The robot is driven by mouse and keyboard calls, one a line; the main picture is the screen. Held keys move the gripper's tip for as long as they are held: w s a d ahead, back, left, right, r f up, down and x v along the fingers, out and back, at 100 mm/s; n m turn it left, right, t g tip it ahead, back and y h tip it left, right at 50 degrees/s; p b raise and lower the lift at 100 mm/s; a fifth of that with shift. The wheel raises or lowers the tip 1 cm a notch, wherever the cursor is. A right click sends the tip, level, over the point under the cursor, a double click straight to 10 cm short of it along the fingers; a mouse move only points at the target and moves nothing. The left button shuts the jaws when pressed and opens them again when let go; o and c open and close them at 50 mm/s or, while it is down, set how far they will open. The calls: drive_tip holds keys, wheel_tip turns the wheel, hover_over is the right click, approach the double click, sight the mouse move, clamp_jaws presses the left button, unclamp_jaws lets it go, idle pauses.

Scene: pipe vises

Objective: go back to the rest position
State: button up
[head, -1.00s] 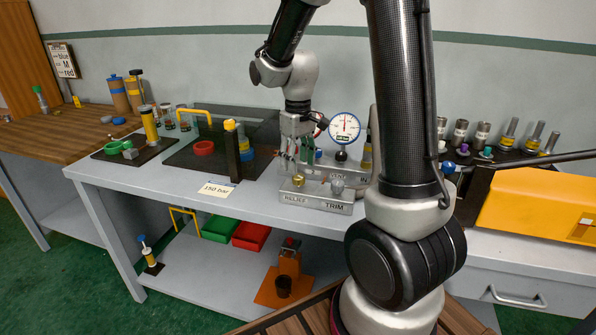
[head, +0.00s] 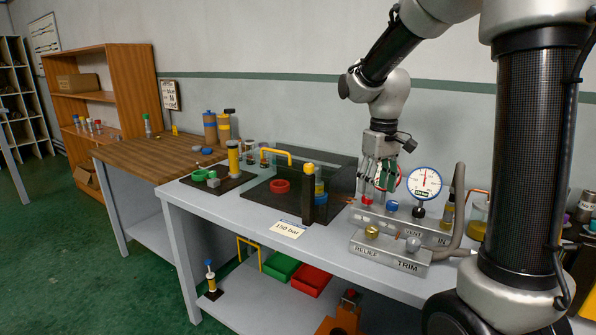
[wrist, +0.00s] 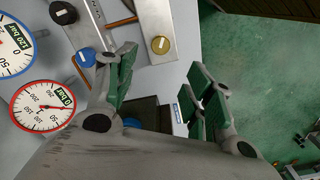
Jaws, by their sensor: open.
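My gripper (head: 376,182) hangs over the grey bench (head: 335,258) in the head view, in front of a red-rimmed gauge that it partly hides. In the wrist view my gripper (wrist: 158,88) has its green-padded fingers spread apart with nothing between them. The brass knob (wrist: 160,45) and blue knob (wrist: 86,57) also show in the wrist view, apart from the fingers.
A blue-rimmed gauge (head: 423,184) and a bent grey pipe (head: 459,205) stand right of my gripper. A dark tray (head: 262,203) with a yellow handle and a "150 bar" card (head: 287,229) lie left. A wooden bench (head: 150,150) and shelf unit (head: 120,70) stand farther left. Green floor (head: 80,250) is open.

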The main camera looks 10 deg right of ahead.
drive_tip(key=s+r+m+t, duration=0.1)
drive_tip(key=s+r+t, duration=0.1)
drive_tip(key=s, duration=0.8)
drive_tip(key=s+d+r+m+t, duration=0.1)
drive_tip(key=s+r, duration=0.3)
drive_tip(key=s, duration=0.7)
drive_tip(key=shift+d+m+t, duration=0.15)
drive_tip(key=shift+m+t, duration=0.35)
drive_tip(key=shift+t, duration=0.2)
